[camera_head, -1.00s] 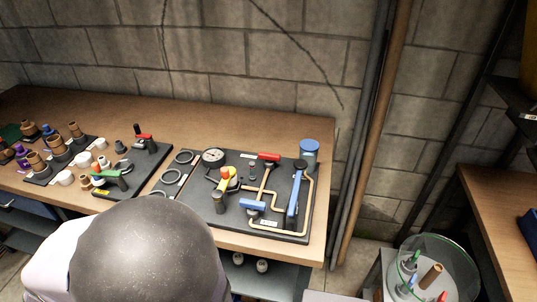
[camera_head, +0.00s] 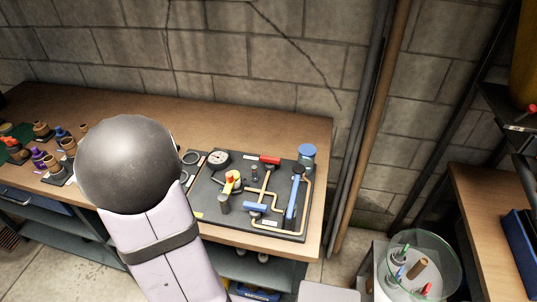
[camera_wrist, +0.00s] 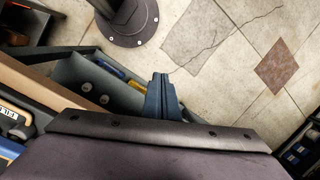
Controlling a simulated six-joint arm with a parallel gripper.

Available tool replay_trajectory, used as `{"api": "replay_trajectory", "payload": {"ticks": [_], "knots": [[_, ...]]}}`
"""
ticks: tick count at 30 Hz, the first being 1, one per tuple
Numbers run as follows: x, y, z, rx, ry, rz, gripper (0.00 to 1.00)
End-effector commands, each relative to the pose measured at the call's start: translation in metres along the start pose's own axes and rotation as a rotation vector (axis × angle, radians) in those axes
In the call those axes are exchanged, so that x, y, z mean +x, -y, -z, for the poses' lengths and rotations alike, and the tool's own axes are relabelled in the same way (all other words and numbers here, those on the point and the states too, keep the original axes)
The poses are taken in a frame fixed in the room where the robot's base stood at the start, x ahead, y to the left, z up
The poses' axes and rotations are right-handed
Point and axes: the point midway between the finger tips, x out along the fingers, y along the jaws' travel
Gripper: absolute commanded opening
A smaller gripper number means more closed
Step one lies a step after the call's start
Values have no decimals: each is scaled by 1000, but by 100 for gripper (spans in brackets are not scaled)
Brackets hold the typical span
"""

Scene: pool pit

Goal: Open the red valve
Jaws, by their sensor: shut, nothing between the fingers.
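The red valve (camera_head: 270,159) has a red handle lying crosswise at the back of the dark valve board in the head view. A copper pipe runs forward from it. A blue handle (camera_head: 256,207) sits at the front of that pipe, and a long blue lever (camera_head: 293,198) is to the right. A yellow valve with a red top (camera_head: 230,182) stands to the left. My gripper (camera_wrist: 162,76) is shut and empty in the wrist view, over the floor beside a shelf and apart from the valve. The head view does not show my gripper.
The wooden bench (camera_head: 232,118) holds the valve board (camera_head: 208,203), a round gauge (camera_head: 218,159) and a blue-topped canister (camera_head: 307,156). My arm hides part of the bench's left middle. A glass bowl (camera_head: 448,262) with small items stands at lower right. The bench's back strip is clear.

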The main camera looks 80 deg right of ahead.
Motion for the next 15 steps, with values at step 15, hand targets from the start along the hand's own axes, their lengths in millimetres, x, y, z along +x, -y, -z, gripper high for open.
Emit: {"api": "replay_trajectory", "payload": {"ticks": [15], "knots": [[-90,-50,211,887,-537,369,0]]}}
